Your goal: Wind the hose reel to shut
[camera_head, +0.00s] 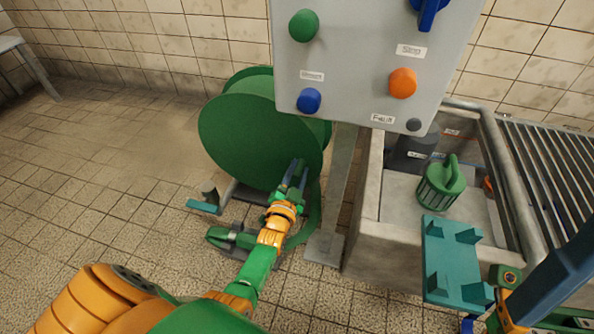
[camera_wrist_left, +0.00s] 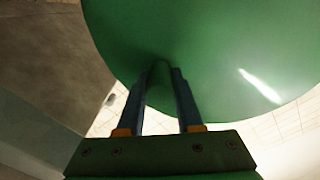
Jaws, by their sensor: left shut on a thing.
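The hose reel (camera_head: 255,130) is a large green drum with round side plates, low against the tiled wall, left of the grey panel. My left gripper (camera_head: 297,172) reaches to the lower right of its near plate. In the left wrist view, the two dark fingers are shut on a green handle (camera_wrist_left: 160,74) that stands out from the reel's plate (camera_wrist_left: 220,45). The fingers partly hide the handle. Parts of my right arm show at the lower right edge, but its fingers cannot be made out clearly.
A grey panel (camera_head: 350,95) with coloured knobs stands just right of the reel. A stone trough (camera_head: 366,220) holds a green strainer basket (camera_head: 441,185). A teal bracket (camera_head: 452,262) is in front of it. The tiled floor (camera_head: 110,150) at left is clear.

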